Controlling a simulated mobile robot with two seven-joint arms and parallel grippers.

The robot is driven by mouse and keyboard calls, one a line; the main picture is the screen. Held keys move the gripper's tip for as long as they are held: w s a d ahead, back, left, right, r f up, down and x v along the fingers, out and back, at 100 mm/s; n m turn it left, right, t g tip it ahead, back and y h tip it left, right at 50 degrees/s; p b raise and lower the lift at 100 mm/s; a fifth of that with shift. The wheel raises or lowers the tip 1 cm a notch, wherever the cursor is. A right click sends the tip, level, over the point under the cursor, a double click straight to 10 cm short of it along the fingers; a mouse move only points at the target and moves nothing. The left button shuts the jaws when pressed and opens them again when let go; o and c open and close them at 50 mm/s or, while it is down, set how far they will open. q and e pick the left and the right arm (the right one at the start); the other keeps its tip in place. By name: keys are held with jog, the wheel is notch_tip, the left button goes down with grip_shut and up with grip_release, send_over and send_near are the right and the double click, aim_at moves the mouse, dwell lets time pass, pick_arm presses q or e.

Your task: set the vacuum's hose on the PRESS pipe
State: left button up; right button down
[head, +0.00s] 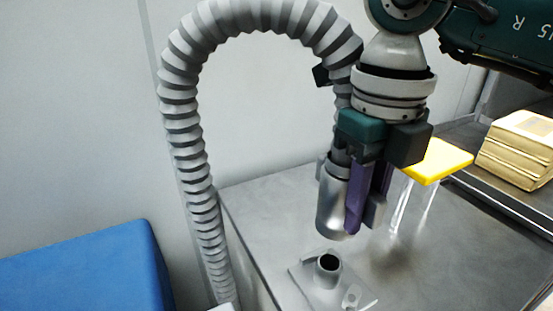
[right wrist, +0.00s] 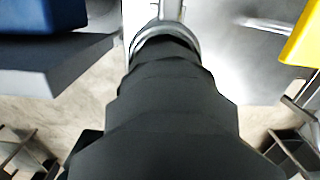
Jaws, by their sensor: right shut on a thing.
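The vacuum's grey ribbed hose (head: 187,115) arches up from the lower left and down to a silver metal end cuff (head: 332,207). My right gripper (head: 362,205), with purple fingers, is shut on the hose end and holds it pointing down. The hose fills the middle of the right wrist view (right wrist: 165,115). A short upright metal pipe (head: 327,268) stands on a square flange plate on the grey metal top. The cuff is above the pipe and apart from it in the head view. No label is readable on the pipe. My left gripper is not in view.
A blue box-like block (head: 85,265) is at the lower left. A yellow-topped piece (head: 437,160) with pale legs stands right of my gripper. A stack of beige slabs (head: 520,148) lies on a dark conveyor-like surface at the right.

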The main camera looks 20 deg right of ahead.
notch_tip(320, 180, down, 7)
jog(key=b, duration=0.5)
jog(key=shift+r, duration=0.15)
jog(key=shift+f+b, duration=0.4)
jog(key=shift+b, duration=0.05)
dwell(0.7)
jog(key=shift+f+b, duration=0.5)
jog(key=shift+f, duration=0.05)
jog(key=shift+f, duration=0.2)
jog(key=shift+f+b, duration=0.5)
jog(key=shift+b, duration=0.15)
jog(key=shift+f+b, duration=0.75)
jog(key=shift+f, duration=0.1)
dwell(0.8)
jog(key=c, duration=0.7)
grip_release()
